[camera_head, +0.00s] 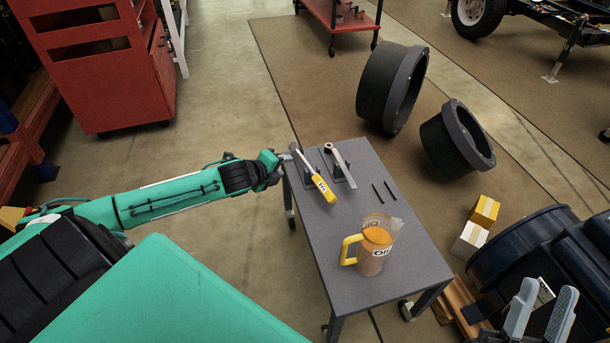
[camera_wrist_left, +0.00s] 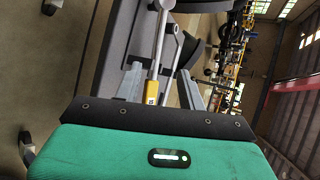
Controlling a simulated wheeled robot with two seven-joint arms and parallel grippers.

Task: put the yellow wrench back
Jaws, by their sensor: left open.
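The yellow wrench (camera_head: 323,188) has a metal head and a yellow handle. In the head view it lies tilted across the left part of the grey table, its metal end near my left gripper (camera_head: 285,157). In the left wrist view, a metal shaft with a yellow part (camera_wrist_left: 152,92) shows between the spread fingers of my left gripper (camera_wrist_left: 160,88). The fingers look apart from it; exact contact cannot be told. A grey wrench (camera_head: 340,162) rests beside it near a small dark stand. My right gripper (camera_head: 541,308) is open and empty at lower right.
The grey table (camera_head: 390,222) also carries an oil jug (camera_head: 372,250) with a yellow handle and two thin black rods (camera_head: 383,191). Large dark rings (camera_head: 392,88) stand on the floor behind. A red cabinet (camera_head: 100,75) stands at upper left.

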